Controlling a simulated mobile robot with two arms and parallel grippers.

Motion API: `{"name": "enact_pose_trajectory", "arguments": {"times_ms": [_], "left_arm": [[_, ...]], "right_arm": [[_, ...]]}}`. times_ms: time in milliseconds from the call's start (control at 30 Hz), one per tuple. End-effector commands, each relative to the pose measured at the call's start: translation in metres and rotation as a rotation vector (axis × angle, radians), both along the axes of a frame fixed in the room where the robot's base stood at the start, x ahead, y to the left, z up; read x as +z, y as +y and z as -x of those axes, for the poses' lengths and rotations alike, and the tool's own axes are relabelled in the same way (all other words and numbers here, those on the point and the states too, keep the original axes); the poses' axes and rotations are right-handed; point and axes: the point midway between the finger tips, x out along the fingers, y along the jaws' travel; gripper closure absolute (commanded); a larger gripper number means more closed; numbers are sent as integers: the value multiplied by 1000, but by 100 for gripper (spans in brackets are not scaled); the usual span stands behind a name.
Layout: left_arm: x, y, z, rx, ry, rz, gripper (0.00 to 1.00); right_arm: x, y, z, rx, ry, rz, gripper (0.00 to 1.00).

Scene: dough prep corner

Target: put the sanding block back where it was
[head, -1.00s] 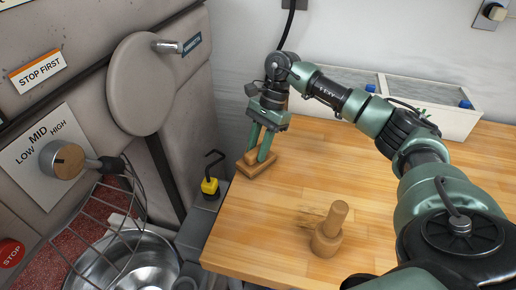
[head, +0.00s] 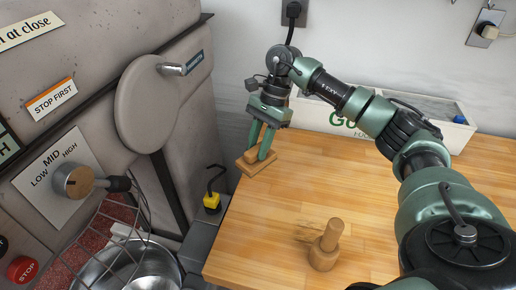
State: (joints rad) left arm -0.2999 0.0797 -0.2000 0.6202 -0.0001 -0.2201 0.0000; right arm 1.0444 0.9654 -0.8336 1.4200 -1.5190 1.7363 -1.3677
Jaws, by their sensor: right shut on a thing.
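The wooden sanding block (head: 246,168) is at the far left corner of the wooden table (head: 300,190). It has a flat base with a rounded upper part. My right gripper (head: 260,155) reaches down over it from above, and its green fingers are shut on the upper part. The block appears to be at the table surface; I cannot tell whether it touches. The fingers hide part of the block. My left gripper is not in view.
A wooden pestle-like tool (head: 325,247) stands near the table's front left. A white box (head: 340,120) is along the back wall. The table's middle is clear.

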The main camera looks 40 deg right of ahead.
Motion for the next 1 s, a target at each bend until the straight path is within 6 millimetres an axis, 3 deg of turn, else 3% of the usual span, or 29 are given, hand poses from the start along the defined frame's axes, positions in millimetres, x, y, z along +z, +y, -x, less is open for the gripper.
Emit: {"name": "enact_pose_trajectory", "arguments": {"times_ms": [233, 633, 833, 1000], "left_arm": [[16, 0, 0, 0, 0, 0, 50], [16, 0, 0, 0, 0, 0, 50], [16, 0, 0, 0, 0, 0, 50], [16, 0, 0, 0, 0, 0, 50]], "right_arm": [[27, 0, 0, -1, -2, 0, 100], [27, 4, 2, 22, -2, 2, 100], [21, 47, 26, 314, -16, 20, 100], [11, 100, 75, 781, -25, 32, 100]]}}
